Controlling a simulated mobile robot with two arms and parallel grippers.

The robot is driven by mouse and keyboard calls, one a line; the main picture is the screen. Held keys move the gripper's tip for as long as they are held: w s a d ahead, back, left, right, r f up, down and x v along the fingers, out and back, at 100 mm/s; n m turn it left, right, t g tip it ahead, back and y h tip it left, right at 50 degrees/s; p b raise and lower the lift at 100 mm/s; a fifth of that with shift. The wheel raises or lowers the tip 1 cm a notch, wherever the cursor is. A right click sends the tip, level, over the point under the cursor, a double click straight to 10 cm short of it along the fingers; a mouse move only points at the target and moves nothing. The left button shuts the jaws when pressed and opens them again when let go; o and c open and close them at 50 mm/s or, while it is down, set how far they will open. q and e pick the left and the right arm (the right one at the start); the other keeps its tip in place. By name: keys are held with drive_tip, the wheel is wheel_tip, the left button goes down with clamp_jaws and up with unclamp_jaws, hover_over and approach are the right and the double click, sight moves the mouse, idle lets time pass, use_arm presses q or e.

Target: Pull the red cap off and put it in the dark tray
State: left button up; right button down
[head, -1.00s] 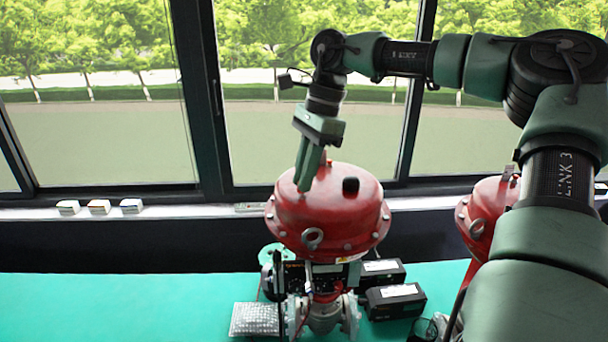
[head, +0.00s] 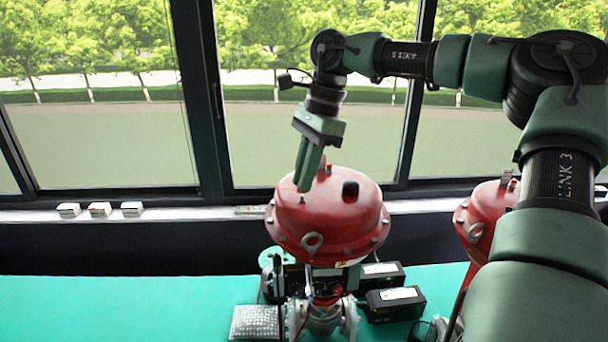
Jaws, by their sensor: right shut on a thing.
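A red domed valve actuator (head: 325,222) stands upright at the middle of the bench, with a black knob (head: 350,188) on top. My right gripper (head: 305,184) points down at the top left of the dome and is shut on the red cap, which its fingers largely hide. A small red piece (head: 329,168) shows just right of the fingers; I cannot tell whether it is part of the cap. I cannot make out the dark tray for certain. My left gripper is not in view.
Two black boxes (head: 395,302) with white labels lie right of the valve body, and a grey textured pad (head: 255,322) lies left. A second red actuator (head: 483,212) is partly hidden by my right arm. The green bench (head: 110,305) is clear at left.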

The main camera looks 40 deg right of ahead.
drive_tip(key=shift+r+p, duration=0.85)
drive_tip(key=shift+r, duration=1.1)
